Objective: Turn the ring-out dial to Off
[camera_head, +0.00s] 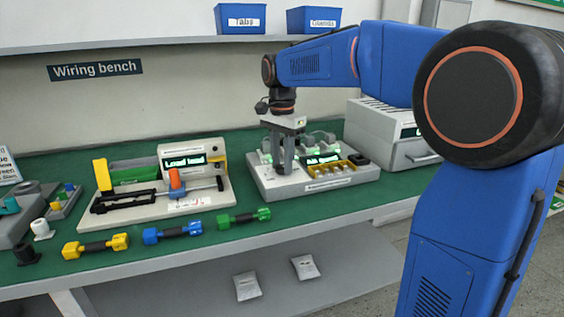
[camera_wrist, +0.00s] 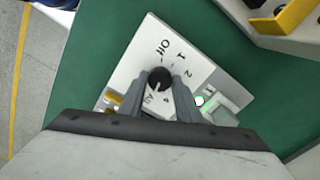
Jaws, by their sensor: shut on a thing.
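The ring-out dial (camera_wrist: 159,76) is a round black knob on a pale grey panel (camera_wrist: 127,72) in the wrist view. Labels "Off", "1", "2" and "All" stand around it; others are partly covered. A small white mark on the knob seems to point down the picture, towards "All", but it is too small to be sure. My gripper (camera_wrist: 160,82) is shut on the dial, one finger on each side. In the head view my gripper (camera_head: 283,168) points straight down onto the left part of the grey ring-out unit (camera_head: 325,183), and its fingers hide the dial.
The unit has a lit green display (camera_head: 323,158) and a yellow row of sockets (camera_head: 331,170). A load test fixture (camera_head: 205,195) stands to the left, a grey cabinet (camera_head: 390,135) to the right. Yellow (camera_head: 96,246), blue (camera_head: 172,232) and green (camera_head: 243,217) pieces lie along the front.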

